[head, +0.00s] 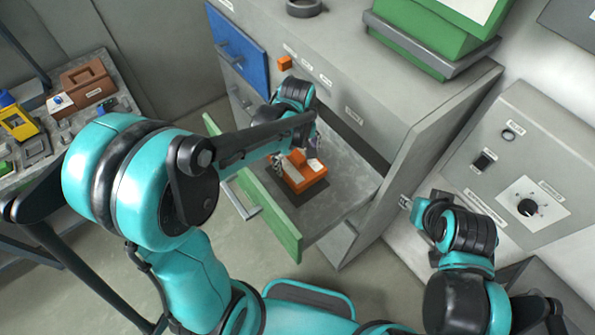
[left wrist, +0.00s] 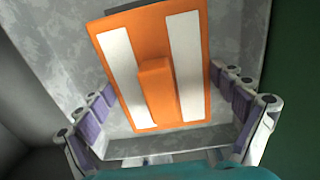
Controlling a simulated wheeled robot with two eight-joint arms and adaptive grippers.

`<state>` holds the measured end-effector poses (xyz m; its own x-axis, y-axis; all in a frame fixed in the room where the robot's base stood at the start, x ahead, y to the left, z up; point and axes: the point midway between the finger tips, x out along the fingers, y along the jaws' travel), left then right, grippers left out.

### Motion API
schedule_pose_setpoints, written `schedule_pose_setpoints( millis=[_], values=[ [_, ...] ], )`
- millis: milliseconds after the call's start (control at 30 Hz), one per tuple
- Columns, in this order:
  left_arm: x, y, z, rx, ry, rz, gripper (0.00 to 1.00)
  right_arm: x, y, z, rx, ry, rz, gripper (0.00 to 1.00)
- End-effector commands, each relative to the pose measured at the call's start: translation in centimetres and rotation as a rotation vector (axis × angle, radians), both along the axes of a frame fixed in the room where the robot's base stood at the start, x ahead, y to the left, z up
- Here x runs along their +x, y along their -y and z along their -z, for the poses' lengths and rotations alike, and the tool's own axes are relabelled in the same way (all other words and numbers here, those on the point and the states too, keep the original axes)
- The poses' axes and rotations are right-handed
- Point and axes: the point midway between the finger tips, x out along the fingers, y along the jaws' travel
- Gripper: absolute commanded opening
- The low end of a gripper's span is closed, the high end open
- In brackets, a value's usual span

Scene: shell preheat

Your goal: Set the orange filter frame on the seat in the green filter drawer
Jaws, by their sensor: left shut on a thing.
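The orange filter frame (head: 303,180) is in the open green filter drawer (head: 270,215), over the dark square seat (head: 312,197). In the left wrist view the frame (left wrist: 154,85) shows two white strips and a raised orange block in its middle. It looks slightly turned against the dark edge of the seat (left wrist: 126,6) behind it. My left gripper (left wrist: 165,105) is shut on the frame, with purple-padded fingers at its two side edges. I cannot tell whether the frame touches the seat. My right gripper (head: 407,203) is beside the cabinet, away from the drawer; its jaws are too small to read.
A closed blue drawer (head: 238,50) is left of the open one. A control panel with a dial (head: 526,207) is at right. A cluttered side table (head: 75,120) is at left.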

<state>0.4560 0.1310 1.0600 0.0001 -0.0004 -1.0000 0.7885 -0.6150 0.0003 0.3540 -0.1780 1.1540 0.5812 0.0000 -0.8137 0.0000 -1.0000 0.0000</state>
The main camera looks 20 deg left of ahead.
Motion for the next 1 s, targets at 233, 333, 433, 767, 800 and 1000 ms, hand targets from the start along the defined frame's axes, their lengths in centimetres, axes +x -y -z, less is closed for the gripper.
schedule_pose_setpoints(
  millis=[233, 333, 433, 767, 800, 1000],
  values=[
    [0.0, 0.0, 2.5, 0.000, 0.000, 0.000, 0.54, 0.0, 0.0, 0.6, 0.000, 0.000, 0.000, 0.40],
    [0.0, 0.0, 4.0, 0.000, 0.000, 0.000, 0.54, 0.0, 0.0, 1.1, 0.000, 0.000, 0.000, 0.40],
    [0.0, 0.0, 5.2, 0.000, 0.000, 0.000, 0.54, 0.0, 0.0, 1.4, 0.000, 0.000, 0.000, 0.40],
    [0.0, 0.0, 5.5, 0.000, 0.000, 0.000, 0.54, 0.0, 0.0, 1.6, 0.000, 0.000, 0.000, 0.40],
    [0.0, 0.0, 5.7, 0.000, 0.000, 0.000, 0.54, 0.0, 0.0, 1.7, 0.000, 0.000, 0.000, 0.40],
    [0.0, 0.0, 5.5, 0.000, 0.000, 0.000, 1.00, 0.0, 0.0, 1.6, 0.000, 0.000, 0.000, 0.40]
  ],
)
